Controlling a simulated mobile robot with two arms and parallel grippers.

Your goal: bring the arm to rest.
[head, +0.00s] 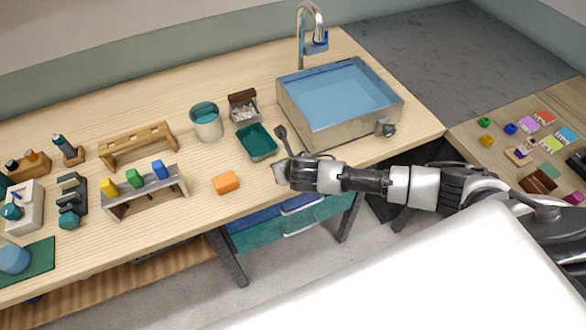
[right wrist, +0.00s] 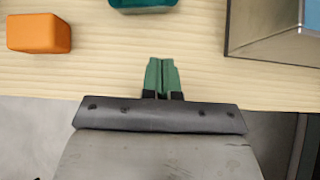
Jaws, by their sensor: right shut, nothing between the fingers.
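My right arm (head: 400,185) reaches in from the right, with its hand (head: 302,173) over the front edge of the wooden worktop (head: 235,205). In the right wrist view my right gripper (right wrist: 162,78) has its green fingers together and empty, above bare wood near that edge. The hand is right of an orange block (head: 226,182), in front of a green tray (head: 257,142) and left of the sink's front corner. The fingertips are hard to make out in the head view. My left gripper is not in view.
A metal sink (head: 345,136) with blue inside stands just behind my forearm. A wooden rack (head: 138,145), a grey rack with coloured pieces (head: 145,192) and a cup (head: 206,123) stand left. A side table (head: 500,135) with small blocks is right.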

